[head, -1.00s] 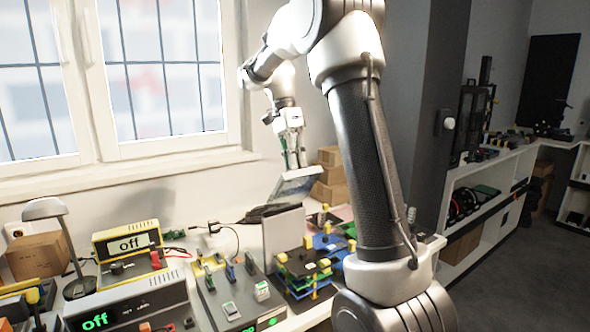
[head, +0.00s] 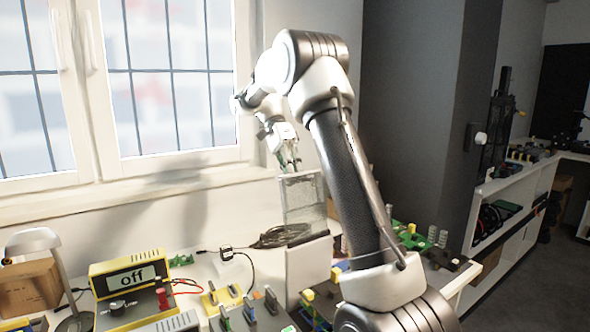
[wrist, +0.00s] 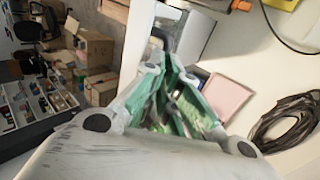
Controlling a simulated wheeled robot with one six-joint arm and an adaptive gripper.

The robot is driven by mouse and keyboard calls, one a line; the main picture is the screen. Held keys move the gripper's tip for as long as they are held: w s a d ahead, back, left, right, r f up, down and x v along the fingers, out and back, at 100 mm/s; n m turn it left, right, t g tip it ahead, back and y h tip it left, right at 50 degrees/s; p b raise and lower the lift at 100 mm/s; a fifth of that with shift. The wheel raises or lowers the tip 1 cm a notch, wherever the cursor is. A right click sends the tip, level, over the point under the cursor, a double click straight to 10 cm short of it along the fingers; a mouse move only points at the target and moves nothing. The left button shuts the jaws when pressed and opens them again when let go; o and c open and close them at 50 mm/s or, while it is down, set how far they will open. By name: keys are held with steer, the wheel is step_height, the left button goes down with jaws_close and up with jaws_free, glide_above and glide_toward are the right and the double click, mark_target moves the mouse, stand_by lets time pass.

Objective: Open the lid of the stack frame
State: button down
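The stack frame shows in the head view as a pale grey upright panel (head: 306,268) on the table, partly hidden by my arm. Its lid (head: 304,198) is a grey speckled plate standing nearly upright above the panel. My gripper (head: 290,165) points down at the lid's upper left edge, its fingertips touching or very near it. In the wrist view my green-padded fingers (wrist: 176,80) run close together. A pale plate (wrist: 192,38) shows just beyond them, perhaps part of the frame or lid. Whether the fingers clamp the lid is not clear.
A coiled black cable (head: 282,236) lies behind the frame. Coloured stacked parts (head: 322,300) sit close to the frame's right. A window and wall bound the back.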

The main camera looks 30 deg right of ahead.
steer(key=shift+w+a+f+g, duration=0.1)
steer(key=shift+f+g, duration=0.6)
steer(key=shift+f, duration=0.6)
steer(key=c, duration=1)
jaws_free()
steer(key=shift+w+f, duration=0.15)
steer(key=shift+c, duration=0.4)
